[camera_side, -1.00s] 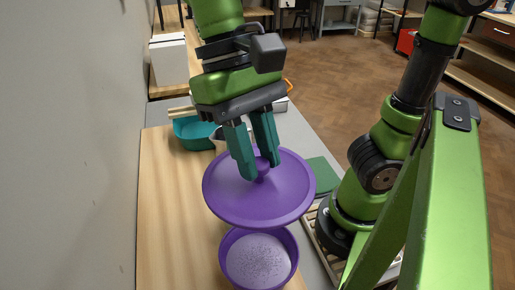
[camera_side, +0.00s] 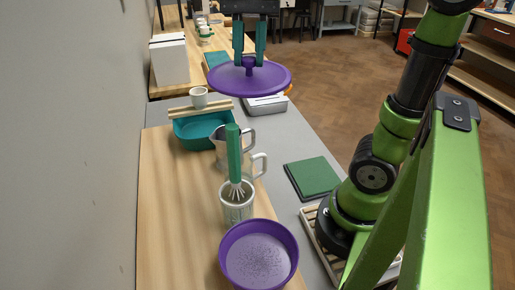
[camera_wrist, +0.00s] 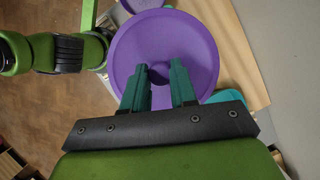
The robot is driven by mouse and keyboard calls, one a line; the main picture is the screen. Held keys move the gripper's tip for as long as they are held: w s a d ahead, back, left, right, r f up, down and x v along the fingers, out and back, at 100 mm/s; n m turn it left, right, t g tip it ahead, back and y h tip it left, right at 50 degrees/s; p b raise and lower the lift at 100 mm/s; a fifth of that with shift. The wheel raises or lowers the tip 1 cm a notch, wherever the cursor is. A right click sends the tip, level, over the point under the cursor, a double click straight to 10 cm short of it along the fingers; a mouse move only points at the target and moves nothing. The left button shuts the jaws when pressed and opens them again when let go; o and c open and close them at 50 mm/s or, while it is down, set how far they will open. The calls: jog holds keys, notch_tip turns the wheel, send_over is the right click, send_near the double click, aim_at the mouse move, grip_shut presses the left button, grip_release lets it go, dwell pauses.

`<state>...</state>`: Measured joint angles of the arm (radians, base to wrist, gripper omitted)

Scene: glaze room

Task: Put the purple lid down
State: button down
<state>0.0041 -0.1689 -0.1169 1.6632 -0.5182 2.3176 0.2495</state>
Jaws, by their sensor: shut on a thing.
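The purple lid (camera_side: 268,78) is a wide disc with a knob on top, held level in the air. My gripper (camera_side: 249,62) is shut on its knob. In the wrist view the lid (camera_wrist: 165,48) fills the middle, and my gripper (camera_wrist: 158,76) has its teal fingers either side of the knob. The purple bowl (camera_side: 230,262) stands uncovered on the wooden board, with a pale speckled content inside. The lid is well above and behind the bowl in the side view.
A teal basin (camera_side: 190,134) with wooden sticks and a small white cup (camera_side: 198,97) on it stands behind. A metal pitcher (camera_side: 247,152) and a can (camera_side: 237,212) holding a green-handled whisk stand between. A green pad (camera_side: 313,178) lies on the grey table right.

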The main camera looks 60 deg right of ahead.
jog(key=s+d+m+t, duration=0.25)
jog(key=d+m, duration=0.25)
jog(key=d, duration=0.5)
jog(key=s+d+m+t, duration=0.1)
jog(key=s+d+m, duration=0.3)
jog(key=d, duration=0.7)
jog(key=f, duration=3.1)
jog(key=shift+w+a+f, duration=0.2)
jog(key=shift+w+a, duration=0.05)
jog(key=shift+w, duration=0.1)
jog(key=w+d, duration=0.3)
jog(key=w, duration=0.1)
jog(key=w+d+f, duration=0.1)
jog(key=w+d, duration=0.6)
jog(key=shift+w+d+f, duration=0.35)
jog(key=shift+w, duration=0.05)
jog(key=shift+f, duration=1.75)
jog(key=shift+f, duration=0.15)
jog(key=c, duration=0.9)
grip_release()
